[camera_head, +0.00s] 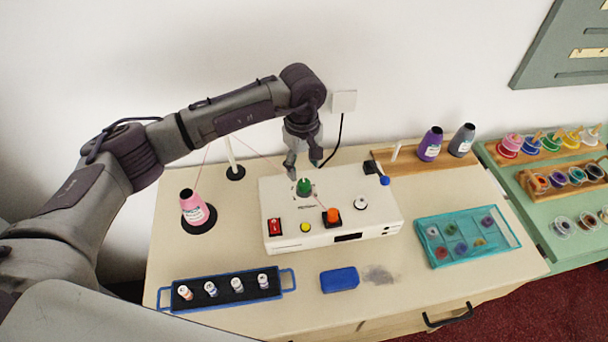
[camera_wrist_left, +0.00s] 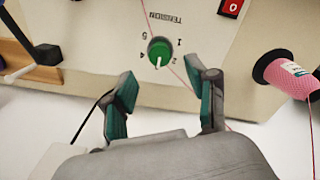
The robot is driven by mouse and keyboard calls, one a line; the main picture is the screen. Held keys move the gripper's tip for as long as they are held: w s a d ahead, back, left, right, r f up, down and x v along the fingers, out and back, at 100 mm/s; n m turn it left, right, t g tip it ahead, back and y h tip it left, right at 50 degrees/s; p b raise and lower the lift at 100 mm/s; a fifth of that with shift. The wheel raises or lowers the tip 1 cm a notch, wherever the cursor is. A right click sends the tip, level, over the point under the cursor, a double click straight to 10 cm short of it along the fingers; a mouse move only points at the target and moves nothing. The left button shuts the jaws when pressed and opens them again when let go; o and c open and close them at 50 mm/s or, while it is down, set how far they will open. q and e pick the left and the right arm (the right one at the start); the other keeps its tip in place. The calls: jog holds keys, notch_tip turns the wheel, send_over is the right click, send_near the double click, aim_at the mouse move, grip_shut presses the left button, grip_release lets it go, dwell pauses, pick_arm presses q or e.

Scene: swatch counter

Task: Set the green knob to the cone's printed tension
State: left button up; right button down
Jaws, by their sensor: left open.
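The green knob (camera_head: 304,187) sits on top of the white machine (camera_head: 352,237). In the left wrist view the knob (camera_wrist_left: 160,52) has a printed TENSION scale; its white mark points down in the picture, between the 2 and the 4. My left gripper (camera_head: 303,167) is open over the knob; in the wrist view its fingers (camera_wrist_left: 160,88) are apart, just short of the knob, not touching it. The pink cone (camera_head: 193,207) stands on a black base left of the machine. It also shows in the wrist view (camera_wrist_left: 292,74). Its label is too small to read.
The machine also has a red switch (camera_head: 275,226), a yellow button (camera_head: 305,227), an orange knob (camera_head: 332,217) and a white knob (camera_head: 361,203). In front lie a spool tray (camera_head: 228,295) and a blue block (camera_head: 339,280). A teal tray (camera_head: 430,223) is on the right.

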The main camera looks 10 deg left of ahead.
aim_at(304, 182)
pick_arm(q)
notch_tip(304, 182, down, 6)
jog(key=shift+d+f+p, duration=0.1)
jog(key=shift+p, duration=0.65)
jog(key=shift+c, duration=0.4)
grip_shut()
